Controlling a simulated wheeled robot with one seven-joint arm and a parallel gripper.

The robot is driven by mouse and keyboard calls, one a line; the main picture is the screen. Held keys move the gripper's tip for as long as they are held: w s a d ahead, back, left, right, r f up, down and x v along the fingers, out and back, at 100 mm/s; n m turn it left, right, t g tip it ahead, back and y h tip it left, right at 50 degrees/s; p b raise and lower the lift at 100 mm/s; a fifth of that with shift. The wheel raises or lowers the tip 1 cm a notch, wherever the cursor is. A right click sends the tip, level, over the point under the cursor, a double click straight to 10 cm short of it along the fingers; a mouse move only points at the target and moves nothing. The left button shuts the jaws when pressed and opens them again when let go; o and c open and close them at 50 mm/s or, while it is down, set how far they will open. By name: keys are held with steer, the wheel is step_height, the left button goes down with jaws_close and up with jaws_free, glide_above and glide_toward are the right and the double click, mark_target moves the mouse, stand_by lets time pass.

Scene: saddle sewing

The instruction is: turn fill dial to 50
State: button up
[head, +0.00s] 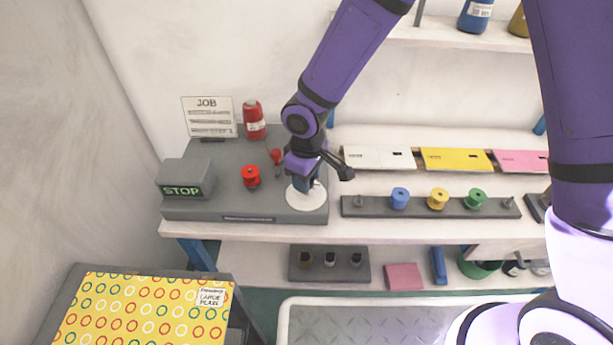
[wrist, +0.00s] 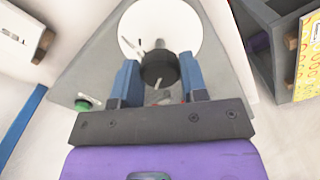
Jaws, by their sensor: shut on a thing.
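The fill dial is a white disc (head: 307,198) on the right end of the grey machine (head: 240,185). The disc also shows in the wrist view (wrist: 200,28), with a dark round knob (wrist: 158,68) in its middle. My gripper (head: 304,186) reaches down over the disc from above. In the wrist view its blue fingers (wrist: 160,78) stand one on each side of the knob, shut on it. In the head view the gripper hides the knob. The scale marks near the knob are too small to read.
A JOB card (head: 208,117) stands behind. A spool rack (head: 428,206) stands close on the right.

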steer(key=shift+n, duration=0.6)
steer(key=o, duration=0.9)
steer(key=shift+o, duration=0.2)
step_height(320, 180, up, 11)
stand_by(0.3)
